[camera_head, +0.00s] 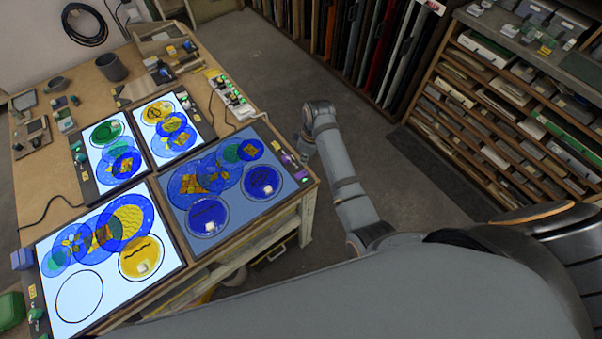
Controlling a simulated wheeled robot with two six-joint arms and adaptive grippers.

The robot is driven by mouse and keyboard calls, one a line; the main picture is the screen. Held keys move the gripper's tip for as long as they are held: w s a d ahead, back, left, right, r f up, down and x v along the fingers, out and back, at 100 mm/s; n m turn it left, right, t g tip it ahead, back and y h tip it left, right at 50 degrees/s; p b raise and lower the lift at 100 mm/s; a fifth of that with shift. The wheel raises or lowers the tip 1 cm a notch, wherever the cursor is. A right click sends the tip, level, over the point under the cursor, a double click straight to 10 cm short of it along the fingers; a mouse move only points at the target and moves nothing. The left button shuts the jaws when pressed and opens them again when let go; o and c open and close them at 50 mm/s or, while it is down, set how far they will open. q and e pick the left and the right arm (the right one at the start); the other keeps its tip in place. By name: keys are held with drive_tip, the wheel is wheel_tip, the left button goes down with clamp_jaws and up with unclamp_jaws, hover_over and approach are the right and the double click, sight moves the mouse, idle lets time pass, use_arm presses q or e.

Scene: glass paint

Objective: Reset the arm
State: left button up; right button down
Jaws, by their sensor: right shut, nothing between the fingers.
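My right arm reaches in from the lower right and bends at a joint above the floor, just right of the bench. My right gripper (304,149) is small and partly hidden at the end of this arm, near the bench's right edge. It is shut and empty, apart from the glass pieces. My left gripper is not in view. Painted round glass pieces, blue, yellow and green, lie on the lit panels, including a large front panel (75,325) and a dimmer blue-grey panel (250,207).
The wooden bench (85,180) also carries two smaller lit panels (86,155), a dark cup (111,67) and small blocks. A shelf rack (500,110) stands at right, upright sheets (345,40) behind. Open floor (400,190) lies between bench and rack.

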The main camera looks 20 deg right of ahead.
drive_tip(key=shift+r, duration=0.1)
idle(0.4)
drive_tip(key=s+d+r+m+t+h, duration=0.1)
drive_tip(key=s+d+r+m, duration=0.3)
drive_tip(key=s, duration=0.6)
drive_tip(key=s+d+r+m+t+h, duration=0.1)
drive_tip(key=s+d+r+m, duration=0.3)
drive_tip(key=s, duration=0.6)
drive_tip(key=s+d+f+m+g+b, duration=0.15)
drive_tip(key=f+b, duration=0.25)
drive_tip(key=f, duration=1.4)
drive_tip(key=s+d+f+t+b, duration=0.1)
drive_tip(key=d+f+b, duration=0.25)
drive_tip(key=f, duration=1.45)
drive_tip(key=s+f+g+b, duration=0.1)
drive_tip(key=s+f+b, duration=0.4)
drive_tip(key=s+f, duration=1.3)
wheel_tip(320, 180, down, 3)
drive_tip(key=shift+r+b, duration=0.1)
drive_tip(key=shift+b, duration=0.2)
